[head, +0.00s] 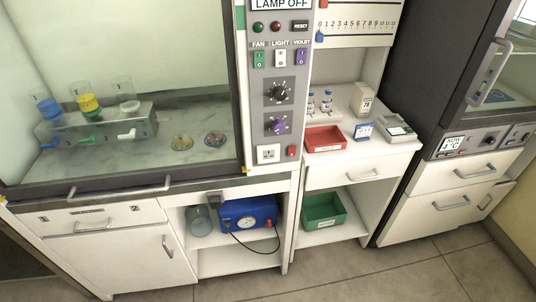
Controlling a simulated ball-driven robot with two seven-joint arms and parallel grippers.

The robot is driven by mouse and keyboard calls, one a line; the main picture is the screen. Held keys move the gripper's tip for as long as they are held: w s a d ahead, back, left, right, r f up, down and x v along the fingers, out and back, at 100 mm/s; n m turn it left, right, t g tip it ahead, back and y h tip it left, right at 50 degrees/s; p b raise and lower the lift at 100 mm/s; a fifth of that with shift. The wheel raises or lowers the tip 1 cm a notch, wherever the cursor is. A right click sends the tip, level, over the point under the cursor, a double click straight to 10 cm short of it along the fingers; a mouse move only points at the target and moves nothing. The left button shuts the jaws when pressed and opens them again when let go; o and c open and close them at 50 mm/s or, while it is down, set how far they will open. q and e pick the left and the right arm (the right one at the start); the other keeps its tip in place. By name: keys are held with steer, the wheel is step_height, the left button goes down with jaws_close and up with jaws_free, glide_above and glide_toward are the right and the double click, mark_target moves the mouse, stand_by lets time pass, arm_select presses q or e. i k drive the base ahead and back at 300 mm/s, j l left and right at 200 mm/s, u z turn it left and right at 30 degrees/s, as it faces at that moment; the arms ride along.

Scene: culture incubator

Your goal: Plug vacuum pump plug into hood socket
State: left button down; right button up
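The blue vacuum pump (240,213) sits on the open shelf under the hood, with a round gauge and a red part on its front. A black cable (253,249) runs from the pump, hangs in a loop in front of it and rises at the right. The plug at its end is too small to make out. The hood socket (268,155) is a pale square at the bottom of the hood's control panel. No plug shows in it. Neither of my grippers is in view.
A red switch (291,151) sits right of the socket. A grey-green jar (199,220) stands left of the pump. The hood sash handle (119,188) sticks out at the front. A red tray (324,139) and a green bin (323,210) are on the right cabinet. The floor in front is clear.

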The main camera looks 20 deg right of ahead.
mark_target(216, 202)
steer(key=j+z, duration=0.35)
steer(key=j, duration=2.15)
